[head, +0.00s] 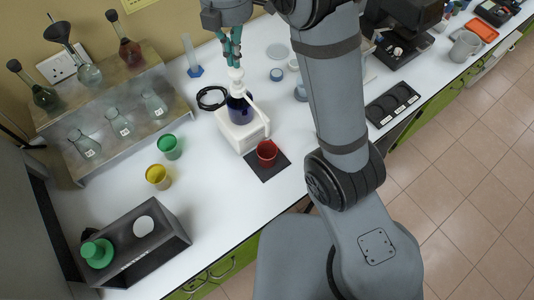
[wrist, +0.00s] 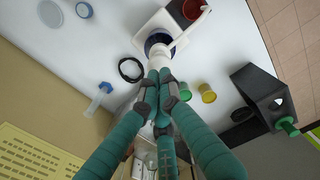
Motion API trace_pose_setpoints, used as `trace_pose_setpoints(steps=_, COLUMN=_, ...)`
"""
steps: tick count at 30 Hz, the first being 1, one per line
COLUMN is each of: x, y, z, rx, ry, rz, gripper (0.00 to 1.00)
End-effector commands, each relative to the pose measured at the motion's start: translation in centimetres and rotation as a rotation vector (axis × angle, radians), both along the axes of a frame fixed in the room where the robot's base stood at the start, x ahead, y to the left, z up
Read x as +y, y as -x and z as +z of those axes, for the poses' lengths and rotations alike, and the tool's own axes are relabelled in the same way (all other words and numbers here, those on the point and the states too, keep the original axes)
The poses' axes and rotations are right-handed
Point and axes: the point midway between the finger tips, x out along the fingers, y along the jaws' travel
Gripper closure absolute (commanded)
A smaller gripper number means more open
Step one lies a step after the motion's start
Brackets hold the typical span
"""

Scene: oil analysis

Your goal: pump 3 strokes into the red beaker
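The red beaker (head: 267,153) stands upright on a small black mat (head: 268,168), in front of a white block (head: 236,134). A dark blue bottle (head: 239,109) with a white pump head (head: 236,76) sits in the block, and its spout (head: 258,117) reaches toward the red beaker. The wrist view shows the red beaker (wrist: 194,8) at the top edge and the blue bottle (wrist: 158,42) under the pump. My gripper (head: 234,62) is right above the pump head, its teal fingers drawn together. In the wrist view the fingertips (wrist: 159,76) meet beside the pump top; contact is unclear.
A green beaker (head: 168,147) and a yellow beaker (head: 158,177) stand left of the block. A flask rack (head: 120,150) is at the back left, and a dark box (head: 172,232) at the front left. A black cable coil (head: 212,97) lies behind the bottle.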

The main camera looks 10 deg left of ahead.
Motion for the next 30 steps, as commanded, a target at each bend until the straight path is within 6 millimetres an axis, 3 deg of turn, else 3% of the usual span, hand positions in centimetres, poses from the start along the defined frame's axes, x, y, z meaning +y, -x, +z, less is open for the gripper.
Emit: trace_pose_setpoints(steps=30, x=0.0, y=0.0, z=-3.3, rx=0.001, ry=0.001, rz=0.001, gripper=1.00)
